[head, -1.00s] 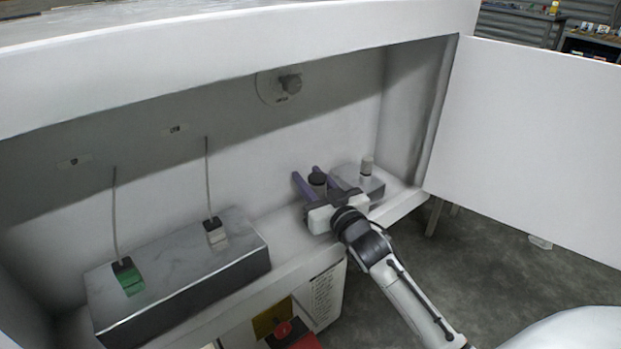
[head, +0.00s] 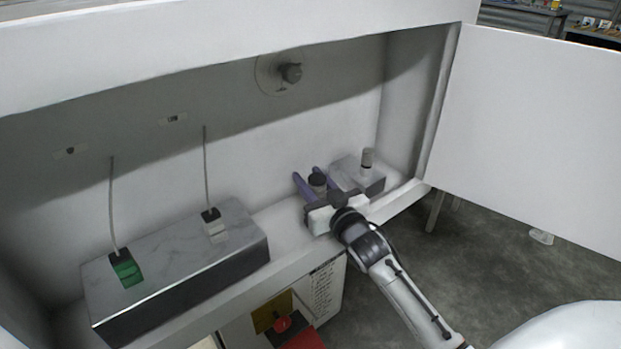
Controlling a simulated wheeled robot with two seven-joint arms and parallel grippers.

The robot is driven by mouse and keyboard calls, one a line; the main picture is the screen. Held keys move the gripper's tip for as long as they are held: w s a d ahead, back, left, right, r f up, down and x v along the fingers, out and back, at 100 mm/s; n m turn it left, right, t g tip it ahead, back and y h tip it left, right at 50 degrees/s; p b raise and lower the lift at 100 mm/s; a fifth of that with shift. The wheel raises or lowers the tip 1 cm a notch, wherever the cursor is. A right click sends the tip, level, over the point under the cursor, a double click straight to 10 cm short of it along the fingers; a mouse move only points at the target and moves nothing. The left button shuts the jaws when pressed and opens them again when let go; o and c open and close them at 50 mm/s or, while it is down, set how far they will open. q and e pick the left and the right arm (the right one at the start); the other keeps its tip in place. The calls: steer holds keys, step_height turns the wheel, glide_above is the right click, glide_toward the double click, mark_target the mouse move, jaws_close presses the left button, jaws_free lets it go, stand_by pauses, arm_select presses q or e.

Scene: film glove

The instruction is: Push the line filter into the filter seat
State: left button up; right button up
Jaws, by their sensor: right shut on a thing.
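My right gripper (head: 308,174) has two purple fingers and is inside the open cabinet, above its floor near the front edge. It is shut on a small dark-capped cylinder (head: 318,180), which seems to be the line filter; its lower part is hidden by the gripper. A grey block (head: 345,174) stands just right of the gripper, with a pale upright cylinder (head: 367,160) on top. I cannot tell which part is the filter seat. My left gripper is out of view.
A long grey box (head: 180,255) on the left carries a green-lit connector (head: 126,270) and a white one (head: 215,226), each with a cable. The open door (head: 540,130) stands at right. A red button (head: 283,324) is below the cabinet floor.

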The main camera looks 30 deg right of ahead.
mark_target(322, 195)
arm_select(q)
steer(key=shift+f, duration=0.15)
arm_select(e)
steer(key=shift+f, duration=0.3)
steer(key=o, duration=1.1)
steer(key=shift+f, duration=0.1)
steer(key=shift+s+a, duration=0.1)
steer(key=shift+s, duration=0.25)
steer(key=s, duration=0.3)
steer(key=s+p, duration=0.1)
steer(key=s, duration=0.1)
steer(key=s+a, duration=0.1)
steer(key=s, duration=0.2)
steer(key=shift+s, duration=0.8)
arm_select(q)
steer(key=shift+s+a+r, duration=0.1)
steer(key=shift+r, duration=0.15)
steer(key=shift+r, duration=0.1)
